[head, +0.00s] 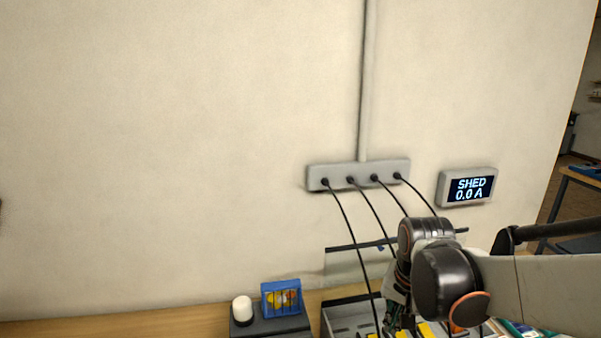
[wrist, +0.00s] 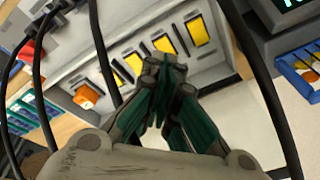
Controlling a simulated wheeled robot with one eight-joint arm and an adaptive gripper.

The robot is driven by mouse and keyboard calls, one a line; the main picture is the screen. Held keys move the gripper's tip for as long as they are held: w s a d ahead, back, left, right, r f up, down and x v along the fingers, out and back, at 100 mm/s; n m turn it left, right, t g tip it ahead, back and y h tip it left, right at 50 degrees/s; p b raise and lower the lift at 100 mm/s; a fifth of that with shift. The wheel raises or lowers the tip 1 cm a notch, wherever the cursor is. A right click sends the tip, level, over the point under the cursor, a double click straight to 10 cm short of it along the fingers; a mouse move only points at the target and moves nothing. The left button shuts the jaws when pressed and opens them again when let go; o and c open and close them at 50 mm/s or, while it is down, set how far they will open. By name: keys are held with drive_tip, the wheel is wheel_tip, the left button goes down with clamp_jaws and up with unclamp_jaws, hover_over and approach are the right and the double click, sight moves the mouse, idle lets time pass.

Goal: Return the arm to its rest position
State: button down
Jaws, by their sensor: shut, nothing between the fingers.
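My gripper (wrist: 165,65) is shut and empty in the wrist view, its green-sided fingers together. Behind its tips is a grey panel (wrist: 75,80) with several yellow rocker switches (wrist: 195,30) and one orange switch (wrist: 87,97). I cannot tell whether the tips touch the panel. In the head view my arm reaches in from the right, bent down over the same panel (head: 345,322). My gripper is partly hidden there behind my arm's dark joint.
Several black cables (head: 352,230) hang from a grey wall strip (head: 358,174) close to my arm. A wall display (head: 467,187) reads "SHED 0.0 A". A blue holder (head: 282,299) and a white cylinder (head: 242,308) stand left of the panel. The upper left wall is clear.

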drive_tip(key=s+r+n+t+b, duration=0.2)
drive_tip(key=s+n+t+b, duration=0.2)
drive_tip(key=s, duration=0.9)
drive_tip(key=shift+r+n+t, duration=0.2)
drive_tip(key=shift+n+t, duration=0.2)
drive_tip(key=shift+n, duration=0.8)
